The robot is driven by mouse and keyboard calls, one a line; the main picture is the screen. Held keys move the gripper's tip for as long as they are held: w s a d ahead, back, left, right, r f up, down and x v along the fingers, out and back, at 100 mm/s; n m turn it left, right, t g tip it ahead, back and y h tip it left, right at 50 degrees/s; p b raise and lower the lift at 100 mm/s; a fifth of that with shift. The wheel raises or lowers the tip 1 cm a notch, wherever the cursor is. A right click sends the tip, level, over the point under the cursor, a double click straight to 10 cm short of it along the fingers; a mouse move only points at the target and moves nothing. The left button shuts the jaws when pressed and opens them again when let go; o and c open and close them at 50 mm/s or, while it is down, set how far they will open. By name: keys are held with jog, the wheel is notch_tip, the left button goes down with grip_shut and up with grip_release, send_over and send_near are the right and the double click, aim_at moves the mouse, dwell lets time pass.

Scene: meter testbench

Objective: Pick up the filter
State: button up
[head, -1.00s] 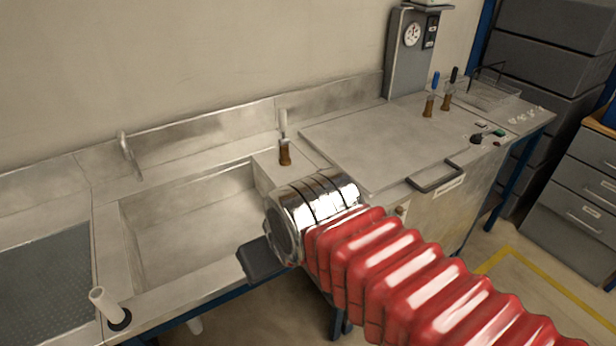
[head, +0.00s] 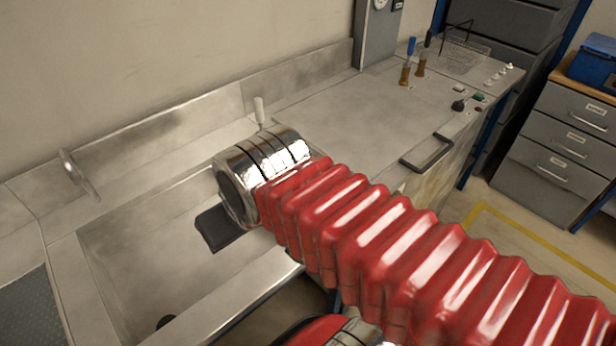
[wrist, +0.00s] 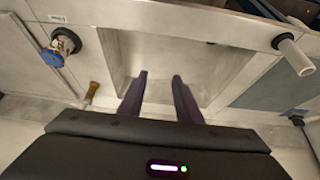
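I cannot make out for sure which thing is the filter. A wire basket (head: 455,50) stands at the back right of the bench in the head view.
A steel basin (head: 125,255) with a dark round spot (head: 166,321) lies at the left. Handled valves (head: 405,72) stand behind. A blue valve knob (wrist: 53,56) shows in the wrist view.

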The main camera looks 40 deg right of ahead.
jog(key=shift+o, duration=0.4)
jog(key=shift+d, duration=0.1)
jog(key=o, duration=0.3)
jog(key=shift+w+d, duration=0.15)
jog(key=shift+d, duration=0.05)
jog(key=o, duration=0.4)
jog(key=shift+n+g, duration=0.6)
jog(key=shift+g, duration=0.2)
jog(key=w+d, duration=0.1)
jog(key=d, duration=0.3)
jog(key=w+d, duration=0.2)
jog(key=d, duration=0.2)
jog(key=w+d, duration=0.2)
jog(key=d, duration=0.2)
jog(key=shift+d+r, duration=0.15)
jog(key=shift+d, duration=0.2)
jog(key=shift+o, duration=0.2)
jog(key=d+f+n+y, duration=0.1)
jog(key=d, duration=1.5)
jog(key=shift+s+f+n, duration=0.15)
jog(key=shift+f+n, duration=0.15)
jog(key=shift+f, duration=0.1)
jog(key=shift+x, duration=4.3)
